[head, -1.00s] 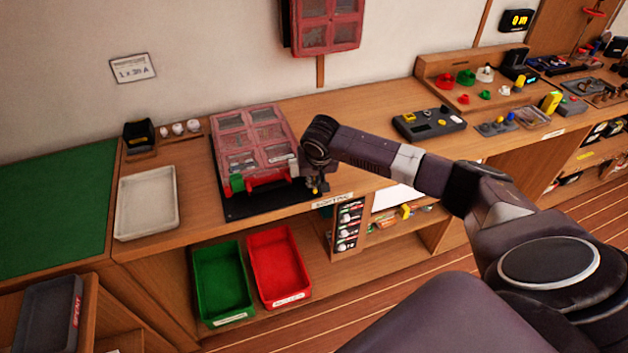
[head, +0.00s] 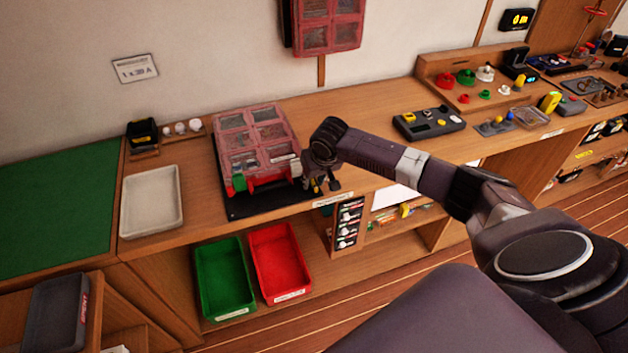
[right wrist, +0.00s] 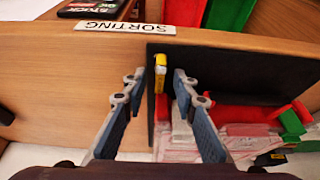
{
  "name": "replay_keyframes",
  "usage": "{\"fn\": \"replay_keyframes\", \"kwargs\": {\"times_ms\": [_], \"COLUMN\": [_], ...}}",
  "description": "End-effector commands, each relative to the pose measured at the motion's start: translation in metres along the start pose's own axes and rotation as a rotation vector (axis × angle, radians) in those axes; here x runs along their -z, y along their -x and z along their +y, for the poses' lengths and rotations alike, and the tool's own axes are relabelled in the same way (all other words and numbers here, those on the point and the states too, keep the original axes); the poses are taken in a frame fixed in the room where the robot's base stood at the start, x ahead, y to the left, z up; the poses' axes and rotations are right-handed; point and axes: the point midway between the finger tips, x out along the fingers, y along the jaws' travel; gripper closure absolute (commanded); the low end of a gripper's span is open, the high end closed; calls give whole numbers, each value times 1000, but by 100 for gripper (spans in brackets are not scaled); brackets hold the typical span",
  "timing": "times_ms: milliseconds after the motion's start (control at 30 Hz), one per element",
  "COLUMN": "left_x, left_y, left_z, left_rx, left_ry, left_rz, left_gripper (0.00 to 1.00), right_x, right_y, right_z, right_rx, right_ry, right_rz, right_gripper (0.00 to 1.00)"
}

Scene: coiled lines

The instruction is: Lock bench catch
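The pinkish-red case (head: 250,136) with clear windows sits on a black mat (head: 240,212) on the bench. Its front shows a red handle-like part and a green block (head: 239,183). A small yellow piece (right wrist: 160,74) stands at the mat's edge, between the fingers of my right gripper (right wrist: 160,86) in the right wrist view. Which piece is the catch, I cannot tell. My right gripper (head: 324,186) is open at the case's front right corner; contact is not clear. My left gripper is out of view.
A white tray (head: 124,205) lies left of the case. Green (head: 205,290) and red (head: 264,270) bins sit below the bench front. A dark device (head: 428,124) stands on the bench to the right.

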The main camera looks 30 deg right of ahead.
Motion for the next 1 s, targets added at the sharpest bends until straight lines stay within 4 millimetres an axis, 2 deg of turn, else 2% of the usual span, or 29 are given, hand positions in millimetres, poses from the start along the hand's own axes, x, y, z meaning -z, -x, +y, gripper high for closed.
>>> {"fn": "replay_keyframes", "kwargs": {"times_ms": [233,367,800,1000], "left_x": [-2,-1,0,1], "left_y": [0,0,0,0], "left_z": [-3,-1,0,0], "left_rx": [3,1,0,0], "left_ry": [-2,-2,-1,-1], "left_rz": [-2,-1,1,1], "left_gripper": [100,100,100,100], "right_x": [0,1,1,0], "right_y": [3,16,100,118], "right_z": [0,0,0,0], "right_rx": [1,1,0,0], "right_ry": [-1,-1,0,0], "right_rz": [1,1,2,0], "right_gripper": [74,74,74,74]}}
